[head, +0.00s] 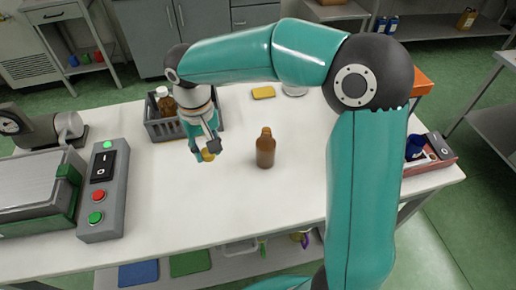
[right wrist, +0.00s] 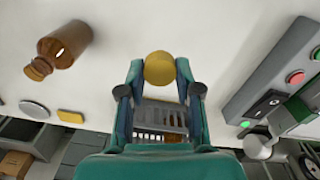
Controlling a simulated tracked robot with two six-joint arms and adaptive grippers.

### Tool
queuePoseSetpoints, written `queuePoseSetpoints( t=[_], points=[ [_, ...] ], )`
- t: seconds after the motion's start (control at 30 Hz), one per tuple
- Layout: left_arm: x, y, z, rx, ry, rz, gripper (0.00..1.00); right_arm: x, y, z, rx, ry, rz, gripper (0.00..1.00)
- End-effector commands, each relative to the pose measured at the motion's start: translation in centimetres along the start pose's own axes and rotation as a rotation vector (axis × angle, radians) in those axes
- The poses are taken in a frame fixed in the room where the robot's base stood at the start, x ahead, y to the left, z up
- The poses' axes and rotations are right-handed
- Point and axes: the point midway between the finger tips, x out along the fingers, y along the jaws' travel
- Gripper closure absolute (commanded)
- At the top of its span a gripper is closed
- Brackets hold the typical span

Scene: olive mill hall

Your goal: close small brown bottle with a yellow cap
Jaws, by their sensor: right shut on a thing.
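The small brown bottle (head: 265,150) stands upright and open near the middle of the white table. In the right wrist view the bottle (right wrist: 66,44) is at the upper left, its mouth bare. My right gripper (head: 205,148) is left of the bottle in the head view, pointing down and apart from it. It is shut on the yellow cap (head: 208,155), which shows round between the fingertips in the right wrist view (right wrist: 159,68). My left gripper is not in view.
A grey crate (head: 158,132) with a white-capped brown bottle (head: 166,102) stands behind my right gripper. A yellow block (head: 263,92) and a pale round disc (head: 294,90) lie at the back. A control box (head: 102,200) stands left. The table front around the bottle is clear.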

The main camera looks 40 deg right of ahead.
Motion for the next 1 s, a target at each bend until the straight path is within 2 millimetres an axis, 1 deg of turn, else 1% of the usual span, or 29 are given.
queuePoseSetpoints(
  t=[0.03,0.2,0.33,0.4,0.5,0.73,0.9,1.0],
  points=[
    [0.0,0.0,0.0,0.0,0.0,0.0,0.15,1.8,-0.9,-1.3,-0.039,-0.008,0.003,0.79],
    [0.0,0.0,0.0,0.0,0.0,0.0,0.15,7.0,-3.3,-4.7,-0.162,-0.007,0.001,0.79],
    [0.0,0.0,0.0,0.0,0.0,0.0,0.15,9.9,-4.5,-6.2,-0.229,-0.006,-0.003,0.79],
    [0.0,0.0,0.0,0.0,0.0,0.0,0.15,10.8,-4.9,-6.6,-0.25,-0.004,-0.005,0.79],
    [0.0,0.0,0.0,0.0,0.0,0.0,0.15,11.3,-5.1,-6.9,-0.263,-0.002,-0.006,0.79],
    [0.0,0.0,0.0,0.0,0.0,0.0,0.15,11.3,-5.1,-6.9,-0.264,-0.001,-0.006,0.79],
    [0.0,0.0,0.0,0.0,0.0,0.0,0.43,11.3,-5.1,-6.9,-0.262,-0.001,-0.006,0.79],
    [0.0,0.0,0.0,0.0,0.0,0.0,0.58,11.3,-4.8,-6.8,-0.259,-0.001,-0.006,0.79]
  ],
)
